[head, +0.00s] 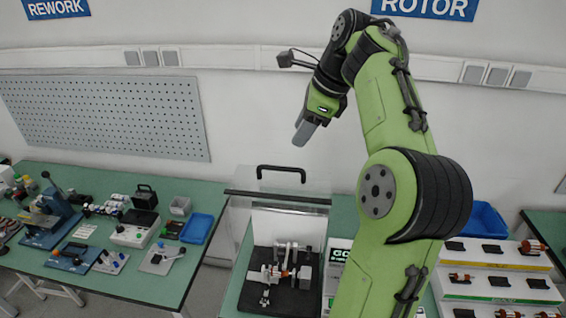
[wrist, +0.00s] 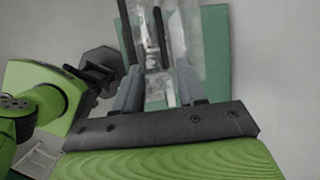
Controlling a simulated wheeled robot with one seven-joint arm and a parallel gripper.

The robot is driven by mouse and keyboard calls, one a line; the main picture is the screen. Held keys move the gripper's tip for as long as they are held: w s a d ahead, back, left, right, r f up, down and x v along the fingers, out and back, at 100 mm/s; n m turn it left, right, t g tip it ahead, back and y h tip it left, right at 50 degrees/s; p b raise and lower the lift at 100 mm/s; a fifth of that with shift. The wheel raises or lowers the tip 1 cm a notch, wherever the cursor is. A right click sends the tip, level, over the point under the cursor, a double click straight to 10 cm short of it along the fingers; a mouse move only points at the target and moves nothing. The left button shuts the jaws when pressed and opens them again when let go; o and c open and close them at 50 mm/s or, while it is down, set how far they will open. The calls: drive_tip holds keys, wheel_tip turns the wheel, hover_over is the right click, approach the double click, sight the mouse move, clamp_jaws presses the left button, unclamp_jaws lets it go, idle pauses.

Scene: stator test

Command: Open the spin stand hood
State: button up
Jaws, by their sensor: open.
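The spin stand hood (head: 240,225) is a clear box-like cover with a dark bar (head: 277,198) across its upper part. A black U-shaped handle (head: 280,169) stands above that bar, in front of the wall. Through the clear panels I see the spin stand (head: 283,268), a grey metal rig on a black base. My gripper (head: 302,134) is above the handle and slightly right of it in the picture, apart from it. In the wrist view my gripper (wrist: 158,78) has its two grey fingers spread with nothing held. Blurred clear panels and dark bars show beyond the fingers.
A green bench (head: 110,277) at the left carries tools, a grey box and a blue tray (head: 197,228). A stepped white rack (head: 500,288) with rotors stands at the right, a blue bin (head: 484,220) behind it. The air around my gripper is clear.

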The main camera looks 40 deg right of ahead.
sight(285, 169)
drive_tip(key=x, duration=0.4)
drive_tip(key=b+x, duration=0.1)
drive_tip(key=x, duration=0.7)
drive_tip(key=shift+s+d+f, duration=0.1)
drive_tip(key=shift+s+d, duration=0.05)
drive_tip(key=shift+d, duration=0.15)
drive_tip(key=shift+s, duration=0.1)
drive_tip(key=shift+c, duration=0.3)
clamp_jaws()
